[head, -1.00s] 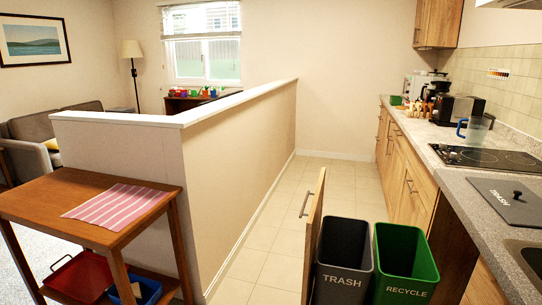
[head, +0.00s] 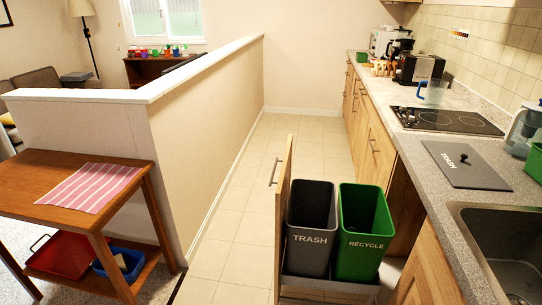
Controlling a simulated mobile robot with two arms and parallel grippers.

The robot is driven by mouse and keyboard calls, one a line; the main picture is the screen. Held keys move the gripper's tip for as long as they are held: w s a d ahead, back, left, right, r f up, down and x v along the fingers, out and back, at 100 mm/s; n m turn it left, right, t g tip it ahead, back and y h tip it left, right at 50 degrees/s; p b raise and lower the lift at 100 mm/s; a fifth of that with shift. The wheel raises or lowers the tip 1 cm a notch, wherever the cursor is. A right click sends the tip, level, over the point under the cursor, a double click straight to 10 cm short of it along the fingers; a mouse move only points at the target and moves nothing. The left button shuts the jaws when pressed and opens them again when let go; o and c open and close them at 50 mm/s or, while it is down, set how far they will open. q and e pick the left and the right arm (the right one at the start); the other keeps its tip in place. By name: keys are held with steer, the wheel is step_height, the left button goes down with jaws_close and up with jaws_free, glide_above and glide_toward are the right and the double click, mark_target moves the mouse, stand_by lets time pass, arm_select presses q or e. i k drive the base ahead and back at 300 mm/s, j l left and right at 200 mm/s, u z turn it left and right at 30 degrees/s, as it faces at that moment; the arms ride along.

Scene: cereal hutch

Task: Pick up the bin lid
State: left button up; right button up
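The bin lid (head: 462,167) is a flat dark grey plate with the word TRASH and a small black knob. It lies flat on the grey countertop (head: 440,205) at the right, between the cooktop and the sink. The grey TRASH bin (head: 310,245) and the green RECYCLE bin (head: 363,250) stand open and side by side in a pulled-out drawer below the counter. Neither of my grippers shows in the head view.
The sink (head: 505,245) is at the lower right. The cooktop (head: 445,120) with a clear blue-handled jug (head: 433,93) lies beyond the lid. The drawer front (head: 284,220) juts into the tiled aisle (head: 235,210). A wooden cart (head: 85,190) stands at the left.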

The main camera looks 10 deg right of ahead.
mark_target(462, 165)
steer(key=z, duration=1.5)
